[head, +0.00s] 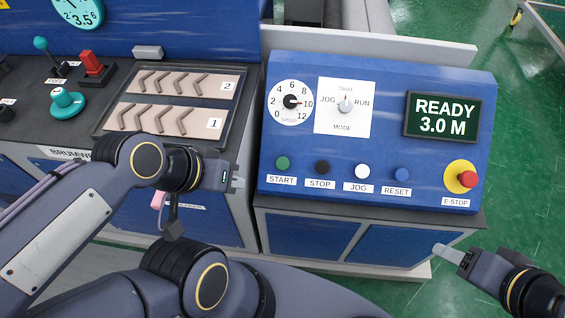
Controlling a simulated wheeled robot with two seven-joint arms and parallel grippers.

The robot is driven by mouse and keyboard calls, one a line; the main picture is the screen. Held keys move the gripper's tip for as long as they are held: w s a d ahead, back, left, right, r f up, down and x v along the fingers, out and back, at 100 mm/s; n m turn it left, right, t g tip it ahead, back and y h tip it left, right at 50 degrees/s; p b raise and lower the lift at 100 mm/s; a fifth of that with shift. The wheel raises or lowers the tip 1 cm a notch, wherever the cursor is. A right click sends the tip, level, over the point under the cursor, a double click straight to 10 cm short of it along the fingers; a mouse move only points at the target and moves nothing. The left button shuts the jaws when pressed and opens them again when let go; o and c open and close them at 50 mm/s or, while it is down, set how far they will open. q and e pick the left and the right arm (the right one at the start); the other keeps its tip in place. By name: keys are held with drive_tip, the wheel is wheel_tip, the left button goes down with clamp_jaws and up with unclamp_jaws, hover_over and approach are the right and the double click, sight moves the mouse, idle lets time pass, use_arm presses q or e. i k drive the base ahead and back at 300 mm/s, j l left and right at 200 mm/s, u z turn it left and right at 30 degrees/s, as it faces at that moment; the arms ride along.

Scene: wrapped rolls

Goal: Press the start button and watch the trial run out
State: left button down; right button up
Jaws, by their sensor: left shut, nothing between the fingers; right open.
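The green start button (282,162) sits at the left end of the button row on the blue sloped control panel (385,80). The display (441,115) reads "READY 3.0 M". The mode knob (345,105) points up towards TRIAL. The speed dial (291,102) points near 10. My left gripper (240,183) is shut and empty, left of the start button and a little lower in the picture, apart from it. My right gripper (441,249) is open and empty at the lower right, below the e-stop.
Stop (322,167), jog (362,171) and reset (402,174) buttons follow in the row. A red e-stop (467,179) on yellow is at the right. A tray (246,78) with cards 1 and 2 lies left. Green floor (525,140) is free at right.

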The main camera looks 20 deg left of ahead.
sight(282, 164)
drive_tip(key=i+l, duration=0.1)
drive_tip(key=l, duration=0.2)
drive_tip(key=i+l, duration=0.1)
drive_tip(key=l, duration=0.25)
drive_tip(key=i+l, duration=0.1)
drive_tip(key=l, duration=0.2)
drive_tip(key=u, duration=2.25)
